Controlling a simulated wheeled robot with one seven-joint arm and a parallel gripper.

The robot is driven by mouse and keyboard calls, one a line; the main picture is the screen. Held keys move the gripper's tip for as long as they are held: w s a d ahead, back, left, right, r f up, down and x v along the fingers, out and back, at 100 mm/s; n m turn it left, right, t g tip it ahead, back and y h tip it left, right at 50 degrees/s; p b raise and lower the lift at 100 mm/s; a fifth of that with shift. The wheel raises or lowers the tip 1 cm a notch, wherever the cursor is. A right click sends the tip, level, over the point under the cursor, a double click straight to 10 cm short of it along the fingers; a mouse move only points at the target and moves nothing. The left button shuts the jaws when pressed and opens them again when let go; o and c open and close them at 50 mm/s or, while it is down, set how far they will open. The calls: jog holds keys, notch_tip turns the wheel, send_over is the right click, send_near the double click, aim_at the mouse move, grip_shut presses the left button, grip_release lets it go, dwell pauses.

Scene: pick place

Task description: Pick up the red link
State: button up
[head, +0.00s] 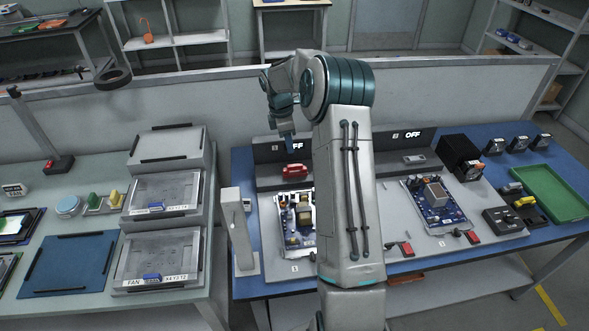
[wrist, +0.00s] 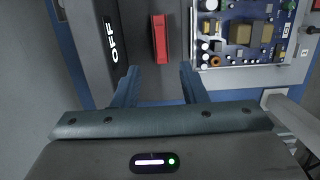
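The red link (head: 294,171) lies on the grey station below the left black "OFF" panel (head: 275,150), just behind a circuit board. In the wrist view the red link (wrist: 160,39) is an upright red bar ahead of the fingertips, roughly in line with the gap between them. My gripper (head: 288,143) hangs above the red link in the head view. In the wrist view my gripper (wrist: 158,78) has its two blue fingers spread with nothing between them. The fingers look apart from the link.
A circuit board (head: 297,217) lies in front of the link; it also shows in the wrist view (wrist: 245,35). A white post (head: 237,230) stands left of it. Another board (head: 436,203), a black box (head: 460,157) and a green tray (head: 551,194) are to the right.

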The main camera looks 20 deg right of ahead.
send_over(295, 165)
jog(key=a, duration=0.1)
jog(key=f, duration=0.4)
jog(key=shift+w+a+f, duration=0.15)
jog(key=shift+w+f, duration=0.05)
jog(key=shift+s+d+f+p, duration=0.15)
jog(key=shift+f+p, duration=0.2)
jog(key=shift+f, duration=0.5)
jog(key=shift+d+f+p, duration=0.2)
jog(key=shift+f+p, duration=0.2)
jog(key=shift+f, duration=0.4)
jog(key=shift+s+d+f+p, duration=0.15)
jog(key=shift+f+p, duration=0.2)
jog(key=shift+f, duration=0.5)
jog(key=shift+w, duration=0.1)
grip_shut()
